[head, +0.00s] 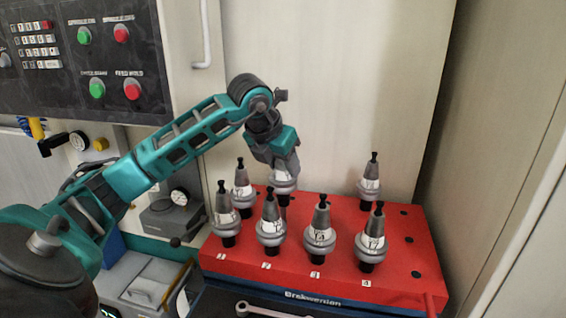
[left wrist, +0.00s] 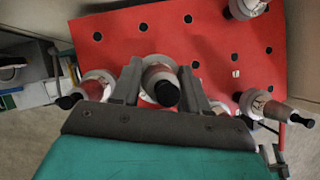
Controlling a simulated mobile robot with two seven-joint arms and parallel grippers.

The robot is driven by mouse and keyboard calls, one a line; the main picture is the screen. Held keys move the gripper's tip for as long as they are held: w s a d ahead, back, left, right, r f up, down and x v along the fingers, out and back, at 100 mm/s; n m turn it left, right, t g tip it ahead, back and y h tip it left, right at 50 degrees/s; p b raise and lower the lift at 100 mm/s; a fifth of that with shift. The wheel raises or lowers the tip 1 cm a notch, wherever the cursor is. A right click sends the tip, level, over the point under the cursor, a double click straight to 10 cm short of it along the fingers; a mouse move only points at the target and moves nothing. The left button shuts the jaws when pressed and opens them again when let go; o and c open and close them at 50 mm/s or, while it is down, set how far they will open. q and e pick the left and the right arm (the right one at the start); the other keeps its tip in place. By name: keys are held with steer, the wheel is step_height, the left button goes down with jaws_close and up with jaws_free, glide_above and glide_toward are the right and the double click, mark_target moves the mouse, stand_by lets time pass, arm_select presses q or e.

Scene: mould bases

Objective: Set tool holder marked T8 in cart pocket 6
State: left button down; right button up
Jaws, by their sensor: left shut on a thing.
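My left gripper (head: 283,168) is shut on a grey cone-shaped tool holder (head: 283,183) with a white label. It holds it upright over the second row of the red cart top, behind the front holders. The label's mark is too small to read, and I cannot tell whether the holder's lower end is in a pocket. In the left wrist view, the holder's black knob (left wrist: 167,93) shows between the two fingers of the left gripper (left wrist: 160,88). The red cart top (head: 335,205) has pockets, with numbers along its front edge. My right gripper is not in view.
Front-row holders stand at left (head: 226,218), second (head: 270,225), third (head: 319,232) and right (head: 371,240). Others stand at back left (head: 242,188) and back right (head: 369,182). Empty pockets show on the right (head: 409,240). A wall panel rises close behind.

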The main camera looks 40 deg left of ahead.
mark_target(283, 180)
arm_select(q)
steer(key=shift+r, duration=0.1)
steer(key=shift+f+b, duration=0.3)
steer(key=shift+f, duration=0.15)
stand_by(0.4)
steer(key=shift+f+b, duration=0.75)
steer(key=shift+f+b, duration=0.7)
steer(key=shift+f, duration=0.35)
